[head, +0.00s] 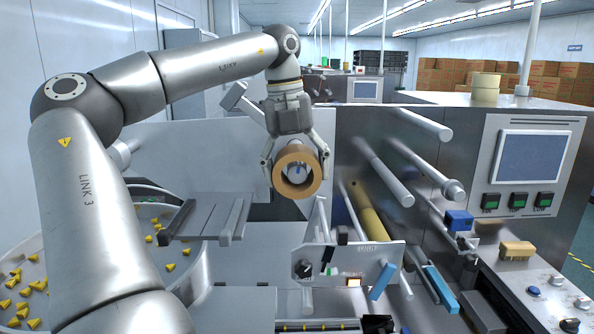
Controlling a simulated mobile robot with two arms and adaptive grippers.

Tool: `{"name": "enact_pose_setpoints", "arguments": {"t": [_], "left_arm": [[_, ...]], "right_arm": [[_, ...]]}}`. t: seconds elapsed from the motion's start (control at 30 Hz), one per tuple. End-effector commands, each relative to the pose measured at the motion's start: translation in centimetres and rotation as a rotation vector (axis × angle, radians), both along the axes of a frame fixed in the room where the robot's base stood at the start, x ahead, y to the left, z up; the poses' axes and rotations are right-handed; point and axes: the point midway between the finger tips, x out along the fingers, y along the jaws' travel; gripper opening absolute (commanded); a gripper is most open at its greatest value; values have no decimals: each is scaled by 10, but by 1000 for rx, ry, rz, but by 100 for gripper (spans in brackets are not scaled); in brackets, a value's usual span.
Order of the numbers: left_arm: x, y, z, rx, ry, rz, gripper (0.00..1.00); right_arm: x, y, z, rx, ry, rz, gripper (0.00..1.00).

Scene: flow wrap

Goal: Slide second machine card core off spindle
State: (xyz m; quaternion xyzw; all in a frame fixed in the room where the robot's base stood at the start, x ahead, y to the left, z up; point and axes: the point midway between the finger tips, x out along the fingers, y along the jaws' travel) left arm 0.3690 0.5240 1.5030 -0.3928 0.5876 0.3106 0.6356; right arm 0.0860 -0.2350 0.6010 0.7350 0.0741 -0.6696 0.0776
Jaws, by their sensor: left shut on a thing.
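My left gripper (297,160) points down, shut on a brown card core (281,178). Its two fingers press on the core's left and right sides. The core's open end faces me. Something pale shows inside its hole, and I cannot tell whether that is a spindle end or the background. The core hangs in front of the grey machine face, just left of its row of spindles (384,174). My right gripper is not in view.
More rods (425,123) and a tan roll (368,212) stick out to the right. Below is a small control plate (347,265). A screen panel (535,155) stands at right. A bowl with yellow pieces (148,213) is at left. Card rings (485,92) sit on the machine top.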

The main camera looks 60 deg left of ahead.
Motion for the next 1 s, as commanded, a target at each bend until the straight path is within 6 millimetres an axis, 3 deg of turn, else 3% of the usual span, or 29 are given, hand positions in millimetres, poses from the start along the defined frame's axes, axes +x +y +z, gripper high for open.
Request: {"name": "enact_pose_setpoints", "arguments": {"t": [1.0], "left_arm": [[-36,-62,6,1,-2,-1,41]], "right_arm": [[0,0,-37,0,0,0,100]]}}
